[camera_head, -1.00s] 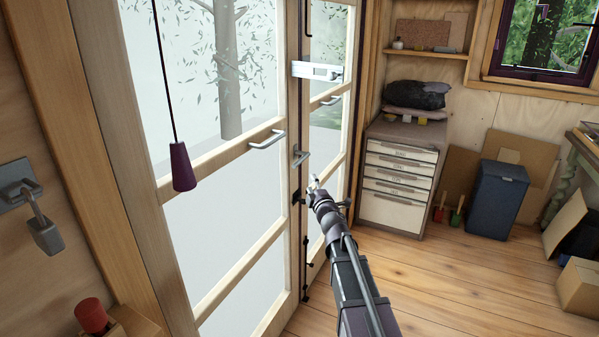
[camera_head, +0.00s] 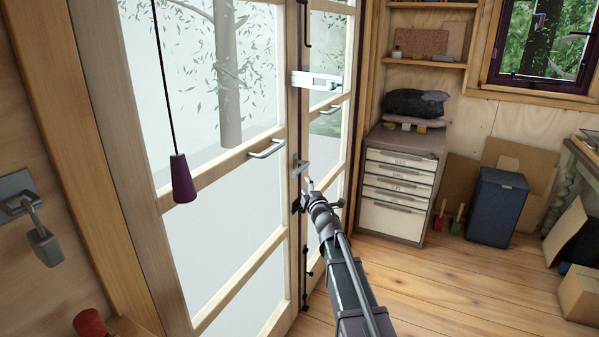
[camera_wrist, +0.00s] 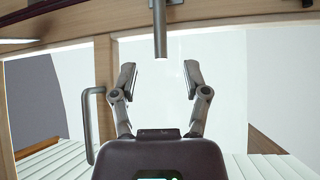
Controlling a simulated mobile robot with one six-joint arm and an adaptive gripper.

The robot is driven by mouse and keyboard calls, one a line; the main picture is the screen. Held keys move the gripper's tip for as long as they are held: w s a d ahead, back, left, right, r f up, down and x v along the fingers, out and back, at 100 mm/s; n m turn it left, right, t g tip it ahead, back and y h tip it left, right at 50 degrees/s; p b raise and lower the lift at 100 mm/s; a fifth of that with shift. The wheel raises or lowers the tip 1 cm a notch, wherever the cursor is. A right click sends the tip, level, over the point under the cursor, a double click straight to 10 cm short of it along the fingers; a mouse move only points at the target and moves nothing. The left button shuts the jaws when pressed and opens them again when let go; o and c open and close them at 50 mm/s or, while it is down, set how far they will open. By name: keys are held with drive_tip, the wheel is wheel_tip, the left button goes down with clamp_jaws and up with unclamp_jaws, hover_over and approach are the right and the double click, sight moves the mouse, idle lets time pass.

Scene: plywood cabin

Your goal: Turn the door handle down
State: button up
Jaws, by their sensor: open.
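The door handle (camera_head: 300,168) is a small grey metal lever on the edge of the glazed door, where the leaves meet. In the wrist view the lever (camera_wrist: 160,32) is a grey bar at top centre, with its free end between the lines of the two fingers. My gripper (camera_head: 309,184) is just below and close to the handle in the head view. In the wrist view my gripper (camera_wrist: 160,72) is open, its fingers apart on either side with nothing held. I cannot tell whether a finger touches the lever.
A pull bar (camera_head: 267,149) is on the door rail left of the lever; it also shows in the wrist view (camera_wrist: 88,125). A white latch plate (camera_head: 315,81) spans the leaves above. A purple pendant (camera_head: 183,179) hangs at left. Drawers (camera_head: 398,187) stand at right; the floor between is clear.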

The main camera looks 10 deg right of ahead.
sight(299, 169)
drive_tip(key=w, duration=0.3)
drive_tip(key=w+a+r, duration=0.1)
drive_tip(key=w, duration=0.2)
drive_tip(key=w+p, duration=0.1)
drive_tip(key=w, duration=0.2)
drive_tip(key=shift+w+a+r, duration=0.15)
drive_tip(key=shift+w+a, duration=0.05)
clamp_jaws()
drive_tip(key=shift+d, duration=0.15)
